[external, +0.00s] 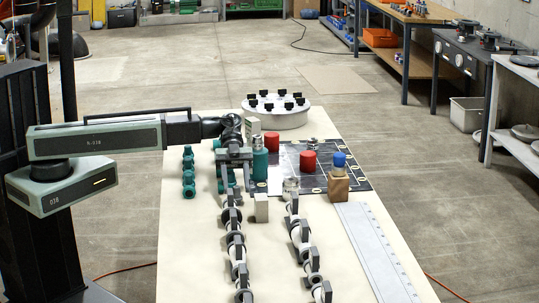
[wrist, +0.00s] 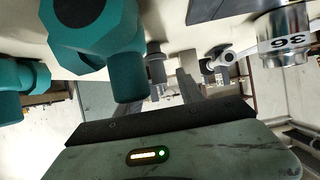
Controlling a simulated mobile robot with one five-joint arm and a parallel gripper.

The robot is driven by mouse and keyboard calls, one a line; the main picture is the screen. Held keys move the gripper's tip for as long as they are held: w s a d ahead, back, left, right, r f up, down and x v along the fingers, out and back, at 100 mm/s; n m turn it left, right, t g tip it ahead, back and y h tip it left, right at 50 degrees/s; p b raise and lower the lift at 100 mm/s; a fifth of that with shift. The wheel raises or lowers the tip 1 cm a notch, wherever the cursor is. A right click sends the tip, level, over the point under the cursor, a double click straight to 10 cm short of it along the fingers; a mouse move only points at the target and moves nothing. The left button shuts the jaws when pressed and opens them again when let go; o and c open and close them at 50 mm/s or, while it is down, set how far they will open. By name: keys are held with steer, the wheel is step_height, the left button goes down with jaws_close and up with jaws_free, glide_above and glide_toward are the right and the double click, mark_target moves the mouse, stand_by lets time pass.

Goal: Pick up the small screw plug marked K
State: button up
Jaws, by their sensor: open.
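No letter K can be read in either view, so I cannot tell which part is the small screw plug marked K. My gripper (external: 235,180) points down over the bench, between the teal fittings and the metal parts. It is open, with nothing seen between its fingers, which also show in the wrist view (wrist: 172,68). A silver cylinder (wrist: 283,35) with an upside-down number band is at the right of the wrist view. A similar silver part (external: 291,188) stands right of my gripper in the external view. A large teal fitting (wrist: 95,35) is close to the wrist camera.
Teal fittings (external: 188,172) stand left of my gripper; a teal cylinder (external: 260,162) is just right. Red cylinders (external: 307,161) stand on a dark panel. A blue-topped part (external: 339,160) sits on a brown block (external: 338,187). Two rows of grey-white valves (external: 236,245) fill the front.

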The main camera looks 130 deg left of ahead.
steer(key=shift+w+d+f, duration=0.25)
steer(key=shift+w+d, duration=0.15)
steer(key=shift+w, duration=0.05)
jaws_close()
steer(key=shift+r, duration=0.1)
